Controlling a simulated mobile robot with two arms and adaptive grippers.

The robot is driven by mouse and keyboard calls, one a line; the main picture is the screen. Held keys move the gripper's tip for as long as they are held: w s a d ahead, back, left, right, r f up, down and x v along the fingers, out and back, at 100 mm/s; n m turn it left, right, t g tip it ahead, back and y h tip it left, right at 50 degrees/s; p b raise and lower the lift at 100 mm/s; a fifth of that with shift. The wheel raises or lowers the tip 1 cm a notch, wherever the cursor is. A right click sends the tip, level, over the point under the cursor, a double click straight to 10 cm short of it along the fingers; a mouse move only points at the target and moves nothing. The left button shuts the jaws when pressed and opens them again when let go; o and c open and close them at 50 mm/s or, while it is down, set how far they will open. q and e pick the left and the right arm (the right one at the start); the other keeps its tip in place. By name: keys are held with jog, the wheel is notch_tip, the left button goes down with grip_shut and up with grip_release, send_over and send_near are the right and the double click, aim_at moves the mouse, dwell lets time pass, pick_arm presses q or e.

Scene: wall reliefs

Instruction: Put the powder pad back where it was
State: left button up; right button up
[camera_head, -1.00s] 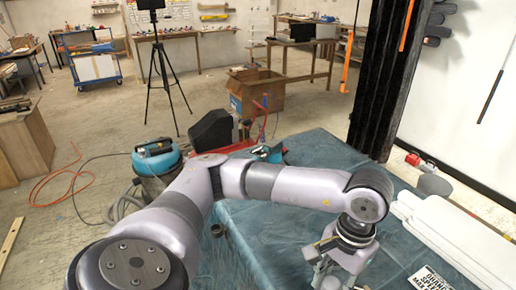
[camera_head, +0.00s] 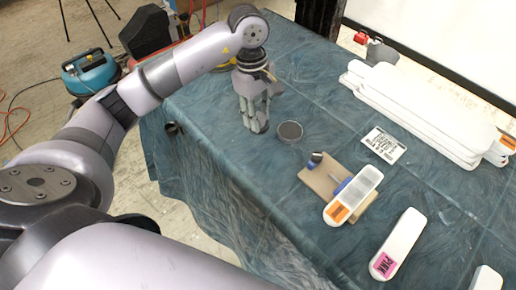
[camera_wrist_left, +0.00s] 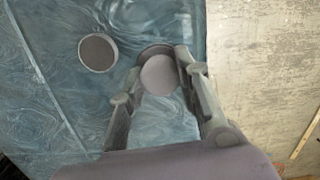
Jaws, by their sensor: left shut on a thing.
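My left gripper (camera_head: 259,128) points down over the blue-green cloth of the table (camera_head: 225,180). In the left wrist view its fingers (camera_wrist_left: 163,66) are shut on a pale round pad (camera_wrist_left: 159,75), taken to be the powder pad. A dark curved rim shows just behind the pad; I cannot tell what it belongs to. In the head view the fingers mostly hide the pad. A round grey-topped tin (camera_head: 290,131) stands on the cloth just right of the gripper. The tin also shows in the left wrist view (camera_wrist_left: 98,53), apart from the fingers. My right gripper is not in view.
A small tan board (camera_head: 318,180) with tools and an orange-labelled white case (camera_head: 352,196) lie right of the tin. A pink-labelled case (camera_head: 397,244), a printed card (camera_head: 384,145) and stacked white panels (camera_head: 420,110) lie farther right.

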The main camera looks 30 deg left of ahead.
pick_arm(q)
notch_tip(320, 180, down, 14)
jog(key=shift+r+p, duration=0.1)
jog(key=shift+p, duration=0.9)
jog(key=shift+f, duration=0.25)
jog(key=shift+f, duration=0.1)
jog(key=shift+f+b, duration=0.15)
jog(key=shift+b, duration=0.15)
jog(key=o, duration=1)
